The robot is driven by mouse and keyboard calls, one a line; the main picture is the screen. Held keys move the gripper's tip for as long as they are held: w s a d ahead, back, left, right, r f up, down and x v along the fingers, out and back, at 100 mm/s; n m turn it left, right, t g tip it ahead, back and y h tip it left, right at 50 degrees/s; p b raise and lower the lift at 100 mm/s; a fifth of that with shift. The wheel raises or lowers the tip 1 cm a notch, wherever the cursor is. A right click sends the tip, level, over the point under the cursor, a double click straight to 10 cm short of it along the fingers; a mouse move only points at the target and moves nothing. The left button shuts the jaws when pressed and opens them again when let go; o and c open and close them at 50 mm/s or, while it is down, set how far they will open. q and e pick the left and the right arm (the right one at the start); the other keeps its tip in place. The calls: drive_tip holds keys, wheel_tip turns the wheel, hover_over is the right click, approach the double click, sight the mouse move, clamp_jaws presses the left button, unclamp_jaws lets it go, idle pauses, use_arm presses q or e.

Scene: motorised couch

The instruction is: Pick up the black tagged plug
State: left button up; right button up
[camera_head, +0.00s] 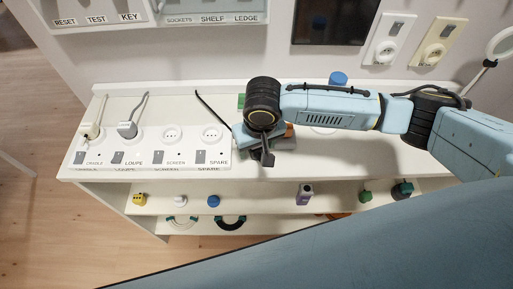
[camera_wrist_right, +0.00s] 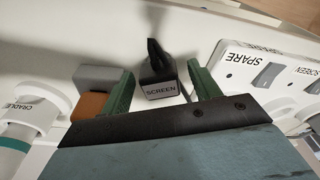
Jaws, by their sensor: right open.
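The black plug (camera_wrist_right: 158,68) with a tag reading SCREEN stands on the white surface in the right wrist view. My right gripper (camera_wrist_right: 161,80) is open, with one green finger on each side of the plug. A gap shows between the plug and each finger. In the head view the right gripper (camera_head: 262,142) is over the white counter, just right of the socket strip. There the wrist hides the plug, and only a black cable (camera_head: 210,108) shows running toward it. My left gripper is not in view.
The white socket strip (camera_head: 150,148) holds plugs at CRADLE and LOUPE; SCREEN and SPARE sockets are empty. A grey block (camera_wrist_right: 97,76) and an orange-brown block (camera_wrist_right: 90,105) lie beside the left finger. A shelf below the counter (camera_head: 250,200) carries several small items.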

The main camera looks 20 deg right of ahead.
drive_tip(key=shift+f, duration=0.25)
drive_tip(key=c, duration=1.1)
drive_tip(key=shift+r, duration=0.15)
